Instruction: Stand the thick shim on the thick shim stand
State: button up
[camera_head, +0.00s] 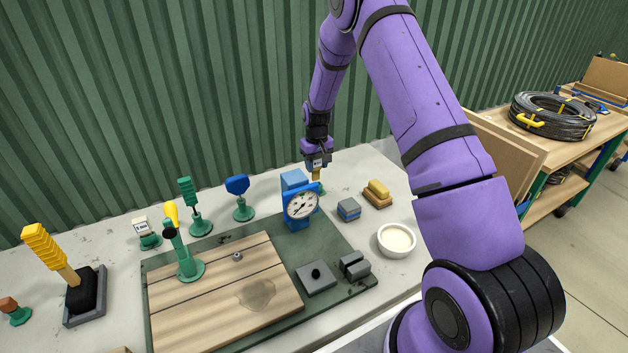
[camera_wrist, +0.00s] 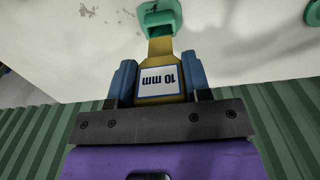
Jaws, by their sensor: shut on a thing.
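The thick shim, a yellow piece with a white "10 mm" label (camera_wrist: 160,82), sits between the two blue fingers of my gripper (camera_wrist: 162,84) in the wrist view. My gripper (camera_head: 317,162) is shut on it at the back of the bench in the head view, where a little of the yellow shim (camera_head: 317,175) shows. The thick shim stand, a green base (camera_wrist: 160,17), lies right at the shim's narrow end. The stand also shows in the head view (camera_head: 318,189), below the gripper. I cannot tell whether the shim's end is seated in the stand or just over it.
A blue dial gauge (camera_head: 302,205) stands left of the gripper. Other green stands hold a small labelled shim (camera_head: 141,226), a green tool (camera_head: 189,192) and a blue-headed tool (camera_head: 238,185).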

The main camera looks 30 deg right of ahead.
aim_at(317, 170)
jog(key=shift+f, duration=2.5)
jog(key=shift+f, duration=0.1)
jog(key=o, duration=0.9)
jog(key=shift+o, duration=0.2)
